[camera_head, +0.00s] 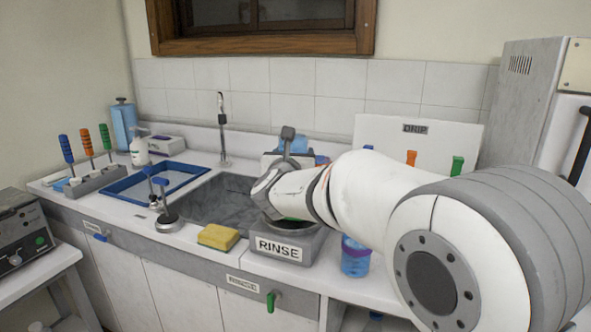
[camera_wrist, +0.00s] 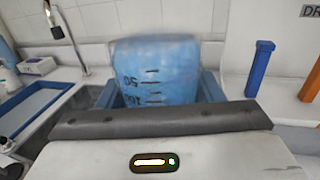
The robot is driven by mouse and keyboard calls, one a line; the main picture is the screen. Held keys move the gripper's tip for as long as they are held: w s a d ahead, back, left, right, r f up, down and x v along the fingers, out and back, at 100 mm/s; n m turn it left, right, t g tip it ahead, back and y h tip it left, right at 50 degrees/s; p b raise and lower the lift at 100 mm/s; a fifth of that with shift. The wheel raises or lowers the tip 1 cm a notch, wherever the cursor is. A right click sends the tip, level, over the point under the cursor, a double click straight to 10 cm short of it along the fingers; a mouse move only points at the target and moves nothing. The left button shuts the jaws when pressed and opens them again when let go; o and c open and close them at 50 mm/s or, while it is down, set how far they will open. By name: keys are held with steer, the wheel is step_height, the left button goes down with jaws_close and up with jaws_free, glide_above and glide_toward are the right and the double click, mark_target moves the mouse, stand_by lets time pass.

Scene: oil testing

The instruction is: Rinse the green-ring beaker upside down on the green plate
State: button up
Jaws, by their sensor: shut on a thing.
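A blue translucent beaker (camera_wrist: 155,72) stands between the fingers of my gripper (camera_wrist: 158,92) in the wrist view. Its printed scale reads upside down, so the beaker is inverted. My gripper is shut on it. In the head view my gripper (camera_head: 266,192) is low over the grey RINSE station (camera_head: 318,246), and my arm covers most of the beaker. A thin green sliver (camera_head: 291,219) shows under my wrist at the station; I cannot tell whether it is the green plate or the beaker's ring. Contact between beaker and plate is hidden.
A blue beaker with a purple ring (camera_head: 355,257) stands right of the station. A yellow sponge (camera_head: 218,237) lies left of it, before the sink (camera_head: 219,207). The DRIP board (camera_head: 432,140) with coloured pegs stands behind my arm. A tap (camera_head: 222,130) rises behind the sink.

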steer(key=shift+f+b, duration=3)
steer(key=shift+b, duration=0.3)
steer(key=o, duration=0.5)
steer(key=c, duration=0.4)
